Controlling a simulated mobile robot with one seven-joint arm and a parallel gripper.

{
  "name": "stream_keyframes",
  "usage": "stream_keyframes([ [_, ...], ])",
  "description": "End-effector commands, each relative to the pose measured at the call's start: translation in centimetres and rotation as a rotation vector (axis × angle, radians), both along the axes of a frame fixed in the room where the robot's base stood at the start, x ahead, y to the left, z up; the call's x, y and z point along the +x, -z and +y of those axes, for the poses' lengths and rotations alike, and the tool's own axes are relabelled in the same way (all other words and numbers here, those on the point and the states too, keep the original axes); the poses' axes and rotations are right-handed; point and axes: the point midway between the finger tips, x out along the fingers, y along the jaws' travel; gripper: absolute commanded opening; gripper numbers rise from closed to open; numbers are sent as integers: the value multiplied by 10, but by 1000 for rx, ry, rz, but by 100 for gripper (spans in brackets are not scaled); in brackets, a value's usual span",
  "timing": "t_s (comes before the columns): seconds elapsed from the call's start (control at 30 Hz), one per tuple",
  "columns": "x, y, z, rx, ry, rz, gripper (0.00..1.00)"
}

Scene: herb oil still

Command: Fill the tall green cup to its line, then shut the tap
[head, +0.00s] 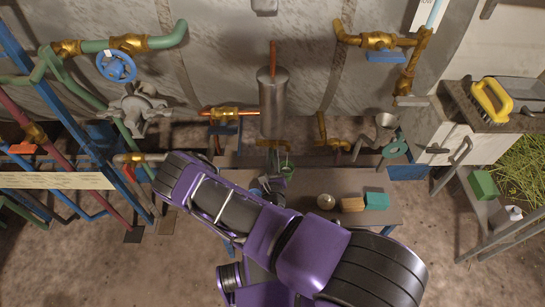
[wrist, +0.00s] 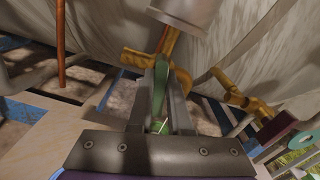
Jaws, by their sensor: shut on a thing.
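The metal canister (head: 273,105) hangs at the wall, with a brass tap (head: 272,143) below it. The tap's brass pipe also shows in the wrist view (wrist: 138,60). My gripper (head: 273,168) reaches up to the tap from the front. In the wrist view its fingers (wrist: 161,88) are shut on a long green piece (wrist: 159,85), which looks like the tap's lever. The green cup (head: 288,168) stands below the tap, beside my fingers. Part of it shows low between the fingers in the wrist view (wrist: 160,127). The fingers hide much of it, and its liquid level cannot be told.
The grey bench (head: 320,183) carries a pale round object (head: 326,201), a brown block (head: 352,204) and a teal block (head: 376,201) to the right. Coloured pipes crowd the left.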

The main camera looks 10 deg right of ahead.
Motion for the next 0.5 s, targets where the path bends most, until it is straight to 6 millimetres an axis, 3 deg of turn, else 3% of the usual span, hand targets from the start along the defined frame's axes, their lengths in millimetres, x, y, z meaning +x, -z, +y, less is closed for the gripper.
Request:
stream_keyframes([
  [0.17, 0, -2, -1, 38, 0, -7, 0],
  [0.5, -1, -1, -2, 292, 0, -57, 0],
])
